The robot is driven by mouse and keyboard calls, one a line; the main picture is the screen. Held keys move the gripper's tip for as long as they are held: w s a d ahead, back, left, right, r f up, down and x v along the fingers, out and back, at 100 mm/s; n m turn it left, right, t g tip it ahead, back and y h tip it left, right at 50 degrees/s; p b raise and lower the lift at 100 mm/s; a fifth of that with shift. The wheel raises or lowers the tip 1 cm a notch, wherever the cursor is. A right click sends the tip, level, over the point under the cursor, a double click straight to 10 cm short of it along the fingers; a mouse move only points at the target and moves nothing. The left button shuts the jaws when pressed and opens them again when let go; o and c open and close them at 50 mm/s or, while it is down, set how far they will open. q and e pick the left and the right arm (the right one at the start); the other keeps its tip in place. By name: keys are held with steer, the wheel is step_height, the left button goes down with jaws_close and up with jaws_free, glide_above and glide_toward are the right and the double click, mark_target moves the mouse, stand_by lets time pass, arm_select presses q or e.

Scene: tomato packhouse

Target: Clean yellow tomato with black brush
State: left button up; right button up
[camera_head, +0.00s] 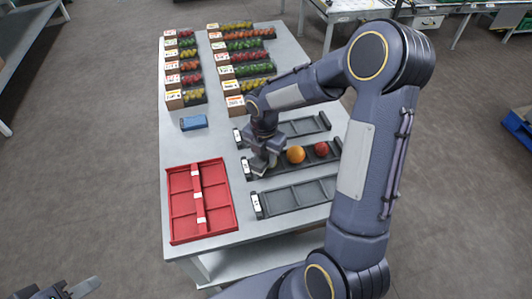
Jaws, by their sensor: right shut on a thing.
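My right gripper (262,165) points down over the left end of the middle grey tray (276,172). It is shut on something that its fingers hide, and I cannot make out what. An orange-yellow tomato (295,155) lies in that tray just right of the gripper, with a red tomato (321,149) further right. I cannot make out a black brush. My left gripper (82,289) is at the bottom left corner, off the table and partly cut off; I cannot tell how its fingers stand.
A red divided tray (172,208) lies at the table's front left. A blue object (193,122) lies behind it. More grey trays, at the back (300,128) and front (296,198), flank the middle one. Several labelled boxes of produce (174,100) fill the far end.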

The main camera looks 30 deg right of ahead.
steer(key=shift+d, duration=0.1)
steer(key=shift+w+d+p, duration=0.4)
steer(key=shift+w+d, duration=0.2)
steer(key=shift+d, duration=0.3)
steer(key=shift+w+d+p, duration=0.35)
steer(key=shift+w+d, duration=0.2)
steer(key=shift+d, duration=0.3)
steer(key=shift+r+p, duration=2.45)
steer(key=shift+r, duration=0.6)
steer(key=shift+f, duration=0.1)
steer(key=shift+s+a+f+b, duration=0.2)
steer(key=shift+a+f+b, duration=0.1)
steer(key=shift+f+b, duration=0.5)
steer(key=shift+s+a+f+b, duration=0.15)
steer(key=shift+a+f+b, duration=0.1)
steer(key=shift+f+b, duration=0.6)
steer(key=shift+s+a+f+b, duration=0.25)
steer(key=shift+f+b, duration=0.35)
steer(key=shift+f, duration=0.35)
steer(key=shift+f, duration=0.35)
